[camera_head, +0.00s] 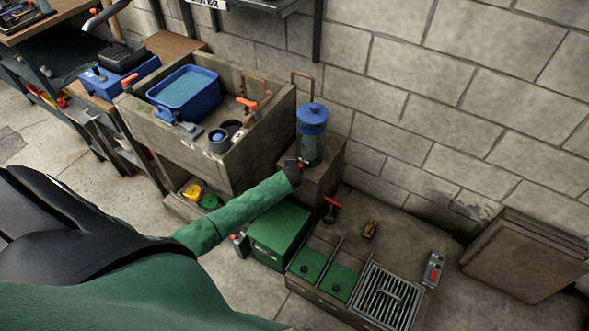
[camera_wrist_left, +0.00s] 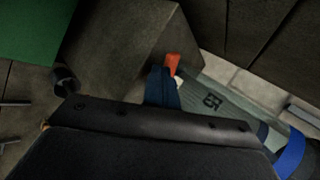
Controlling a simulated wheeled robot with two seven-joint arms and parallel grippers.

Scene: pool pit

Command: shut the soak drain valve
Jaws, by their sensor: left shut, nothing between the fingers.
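A tall clear cylinder (camera_head: 311,148) with a blue lid stands upright on a concrete block beside the sink. A small red-orange lever (camera_head: 302,164) shows low on its near side; it looks like the drain valve. In the left wrist view the lever (camera_wrist_left: 173,65) stands out next to the marked cylinder (camera_wrist_left: 220,102). My left gripper (camera_head: 297,165) is shut and empty, right at the lever. Its dark fingers (camera_wrist_left: 163,87) reach to the lever's edge; I cannot tell whether they touch. The gripper hides part of the valve. My right gripper is not in view.
A concrete sink (camera_head: 230,165) with a blue tub (camera_head: 184,92) stands left of the cylinder. A green box (camera_head: 279,236), a red T-handle (camera_head: 331,207) and a metal grate (camera_head: 384,296) are below. A block wall closes the back.

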